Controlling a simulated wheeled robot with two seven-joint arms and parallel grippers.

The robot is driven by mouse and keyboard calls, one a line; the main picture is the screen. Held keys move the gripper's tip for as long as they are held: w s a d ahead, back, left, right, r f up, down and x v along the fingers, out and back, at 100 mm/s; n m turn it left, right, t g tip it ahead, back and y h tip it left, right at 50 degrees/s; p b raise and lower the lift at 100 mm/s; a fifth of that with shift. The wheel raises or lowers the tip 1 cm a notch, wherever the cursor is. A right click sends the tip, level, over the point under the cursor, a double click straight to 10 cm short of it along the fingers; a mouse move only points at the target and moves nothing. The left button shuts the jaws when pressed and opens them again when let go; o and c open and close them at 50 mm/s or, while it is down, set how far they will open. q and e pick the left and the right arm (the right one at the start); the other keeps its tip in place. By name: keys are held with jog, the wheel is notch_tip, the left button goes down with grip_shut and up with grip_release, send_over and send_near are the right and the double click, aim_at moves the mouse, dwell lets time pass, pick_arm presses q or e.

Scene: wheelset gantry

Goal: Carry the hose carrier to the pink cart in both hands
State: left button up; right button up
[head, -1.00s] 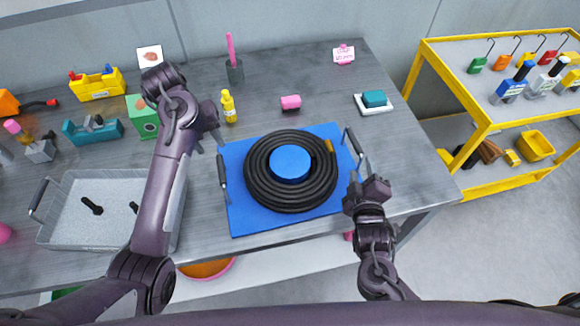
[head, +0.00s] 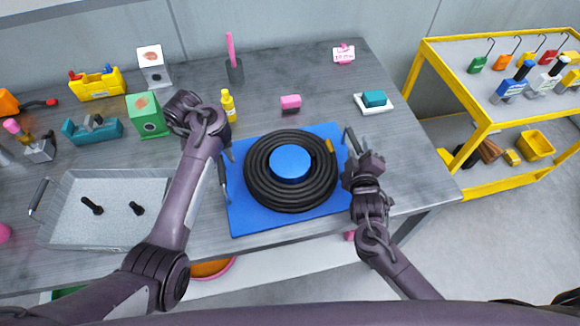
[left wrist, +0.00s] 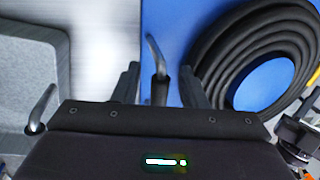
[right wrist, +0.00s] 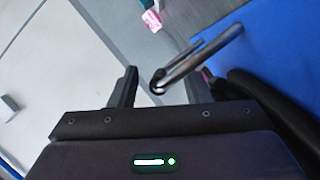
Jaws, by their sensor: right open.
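The hose carrier is a blue tray (head: 240,218) on the grey table, bearing a coiled black hose (head: 262,187) around a blue hub. My left gripper (head: 225,150) is at the carrier's left handle (head: 223,172). In the left wrist view, that handle (left wrist: 157,60) stands between my open fingers (left wrist: 160,85). My right gripper (head: 354,162) is at the right handle (head: 351,138). In the right wrist view, its bar (right wrist: 200,60) reaches between my open fingers (right wrist: 163,88). No pink cart is seen; the cart (head: 478,122) at right is yellow.
A grey tray (head: 75,228) with black-handled items lies left of the carrier. A yellow bottle (head: 228,106), pink block (head: 291,102) and teal block on a white dish (head: 374,99) stand behind it. Floor is clear at the lower right.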

pick_arm(q)
grip_shut()
pick_arm(e)
jog(key=c, duration=0.9)
grip_shut()
pick_arm(q)
jog(key=shift+a, duration=0.1)
pick_arm(e)
jog(key=shift+d, duration=0.15)
